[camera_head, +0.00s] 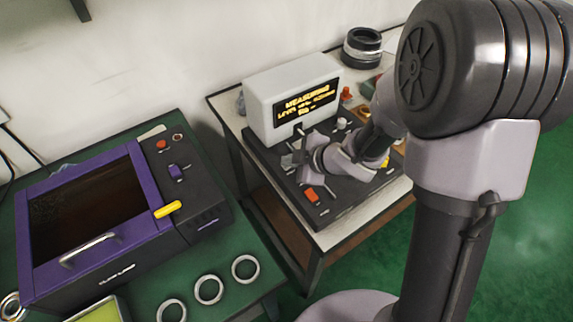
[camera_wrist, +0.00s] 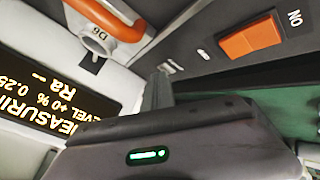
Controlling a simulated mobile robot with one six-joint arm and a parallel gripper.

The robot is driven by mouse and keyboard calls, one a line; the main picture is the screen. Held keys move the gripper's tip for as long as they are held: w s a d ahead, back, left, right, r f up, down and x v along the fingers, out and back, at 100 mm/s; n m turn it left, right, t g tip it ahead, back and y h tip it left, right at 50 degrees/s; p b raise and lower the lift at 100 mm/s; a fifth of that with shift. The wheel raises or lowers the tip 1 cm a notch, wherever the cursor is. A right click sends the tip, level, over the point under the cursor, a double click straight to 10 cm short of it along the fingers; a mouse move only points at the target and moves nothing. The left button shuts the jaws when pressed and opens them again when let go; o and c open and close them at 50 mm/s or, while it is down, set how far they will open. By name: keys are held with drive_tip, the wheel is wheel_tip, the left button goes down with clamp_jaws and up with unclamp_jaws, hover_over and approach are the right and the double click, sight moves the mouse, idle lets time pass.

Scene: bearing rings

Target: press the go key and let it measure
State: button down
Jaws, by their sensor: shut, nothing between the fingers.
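The measuring device has a white housing (camera_head: 291,92) on a dark base (camera_head: 335,208). Its lit display (camera_head: 308,100) reads "MEASURING", a level line and "Ra --"; it also shows upside down in the wrist view (camera_wrist: 58,104). My gripper (camera_head: 294,160) is low over the dark base, in front of the display. In the wrist view its fingers (camera_wrist: 160,90) are shut, with nothing seen between them. Their tips are close to a small pale mark on the base, too blurred to read. The go key cannot be made out; the fingers may hide it. I cannot tell whether they touch it.
An orange switch (camera_wrist: 250,38) marked "ON" is on the base, also in the head view (camera_head: 312,195). Dark rings (camera_head: 362,47) stand behind. A purple-framed box (camera_head: 130,222) and loose rings (camera_head: 208,289) are at left.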

sight(289, 168)
drive_tip(key=shift+r+p, duration=0.75)
drive_tip(key=shift+p, duration=0.05)
wheel_tip(289, 168, up, 5)
drive_tip(key=p, duration=0.5)
